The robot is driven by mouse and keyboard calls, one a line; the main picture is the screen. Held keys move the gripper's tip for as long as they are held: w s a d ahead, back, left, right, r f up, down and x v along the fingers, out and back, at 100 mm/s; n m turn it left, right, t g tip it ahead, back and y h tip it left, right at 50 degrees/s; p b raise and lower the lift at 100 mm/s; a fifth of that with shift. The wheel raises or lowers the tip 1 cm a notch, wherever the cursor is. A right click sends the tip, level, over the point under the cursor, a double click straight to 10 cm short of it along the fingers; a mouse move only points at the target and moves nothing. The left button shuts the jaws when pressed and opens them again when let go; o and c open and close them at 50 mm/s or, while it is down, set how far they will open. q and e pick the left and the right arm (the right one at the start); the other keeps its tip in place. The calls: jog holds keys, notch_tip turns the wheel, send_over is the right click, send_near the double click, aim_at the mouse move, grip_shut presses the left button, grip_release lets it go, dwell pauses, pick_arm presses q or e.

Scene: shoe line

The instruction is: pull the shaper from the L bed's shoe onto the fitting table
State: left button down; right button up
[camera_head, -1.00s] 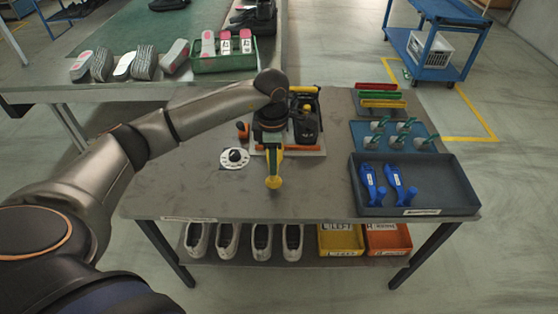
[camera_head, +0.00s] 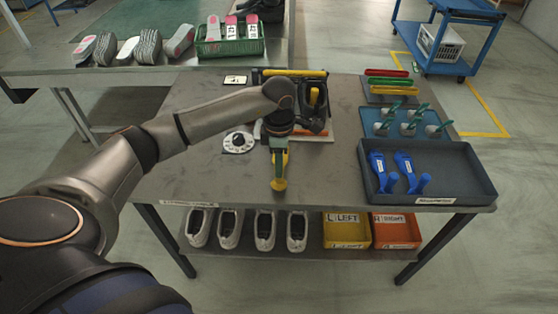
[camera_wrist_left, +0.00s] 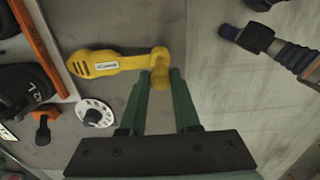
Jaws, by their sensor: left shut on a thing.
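My left gripper (camera_head: 279,178) is shut on the knob end of a yellow shaper (camera_head: 280,160). In the left wrist view the green fingers (camera_wrist_left: 160,78) close around this knob, and the yellow body (camera_wrist_left: 105,63) stretches left toward the bed, clear of any shoe. I cannot tell whether the shaper touches the fitting table (camera_head: 210,170) or hangs just above it. My right gripper is not in view.
A white dial (camera_head: 238,143) lies left of the bed. A dark tray (camera_head: 440,190) with two blue tools, a blue tray (camera_head: 375,118) and coloured bars (camera_head: 388,82) fill the right side. The table's front left is clear. Shoes and bins sit on the lower shelf.

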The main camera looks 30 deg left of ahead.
pick_arm(q)
jog(key=shift+f, duration=0.15)
jog(key=c, duration=0.6)
grip_release()
jog(key=shift+o, duration=0.2)
jog(key=shift+r+p, duration=3.15)
jog(key=shift+r, duration=1.4)
